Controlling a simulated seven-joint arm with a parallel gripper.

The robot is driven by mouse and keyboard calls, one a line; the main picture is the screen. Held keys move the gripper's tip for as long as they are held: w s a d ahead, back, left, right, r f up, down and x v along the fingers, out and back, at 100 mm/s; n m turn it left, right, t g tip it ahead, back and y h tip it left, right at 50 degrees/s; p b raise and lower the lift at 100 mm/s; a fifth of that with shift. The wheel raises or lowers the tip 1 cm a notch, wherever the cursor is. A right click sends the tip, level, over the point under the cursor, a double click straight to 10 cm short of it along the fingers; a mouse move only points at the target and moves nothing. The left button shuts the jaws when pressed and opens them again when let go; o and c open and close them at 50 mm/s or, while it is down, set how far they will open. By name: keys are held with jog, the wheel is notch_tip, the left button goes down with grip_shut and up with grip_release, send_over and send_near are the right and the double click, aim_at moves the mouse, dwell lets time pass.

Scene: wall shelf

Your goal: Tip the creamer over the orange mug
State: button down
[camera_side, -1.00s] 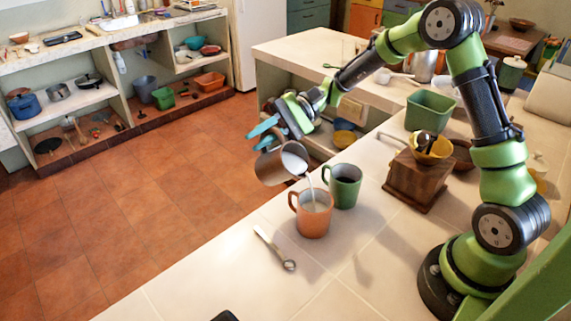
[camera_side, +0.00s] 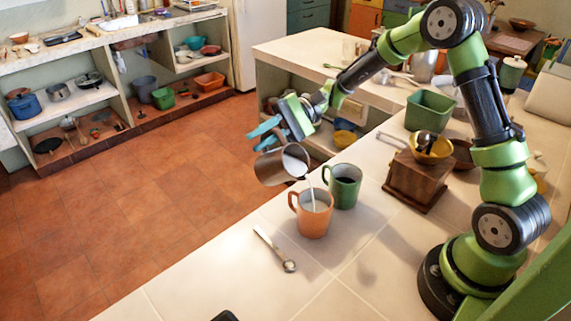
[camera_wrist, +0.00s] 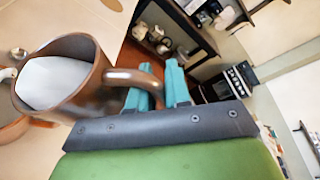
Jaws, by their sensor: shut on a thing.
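The creamer (camera_side: 278,166) is a brown metallic jug with white liquid inside. It is tilted, and a thin white stream falls from its lip into the orange mug (camera_side: 313,219). The orange mug stands upright on the tiled counter, with white liquid visible inside. My gripper (camera_side: 262,138) is shut on the creamer's handle, above and left of the orange mug. In the wrist view the creamer (camera_wrist: 88,88) shows large, its handle reaching between the teal fingers (camera_wrist: 157,88). Part of the orange mug (camera_wrist: 12,130) shows at the left edge behind it.
A green mug (camera_side: 344,188) with dark liquid stands just behind and right of the orange mug. A spoon (camera_side: 272,248) lies in front on the counter. A wooden grinder (camera_side: 416,180) and a green bin (camera_side: 430,110) stand to the right. The front counter is mostly clear.

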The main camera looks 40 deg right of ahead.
jog(key=shift+s+n+t+y, duration=0.3)
jog(key=shift+s+n+y, duration=0.2)
jog(key=shift+n, duration=0.2)
dwell(3.0)
jog(key=shift+w+r, duration=0.1)
jog(key=shift+w, duration=0.15)
jog(key=w+f+m+g+h, duration=0.1)
jog(key=w+f+m+g, duration=0.1)
jog(key=f, duration=0.4)
jog(key=w+a+f+m+g+h, duration=0.1)
jog(key=w+f+m+g+h, duration=0.1)
jog(key=w+f+m, duration=0.3)
jog(key=shift+w+a+f+m+g, duration=0.2)
jog(key=shift+f+m+g, duration=0.3)
jog(key=shift+f+m, duration=0.2)
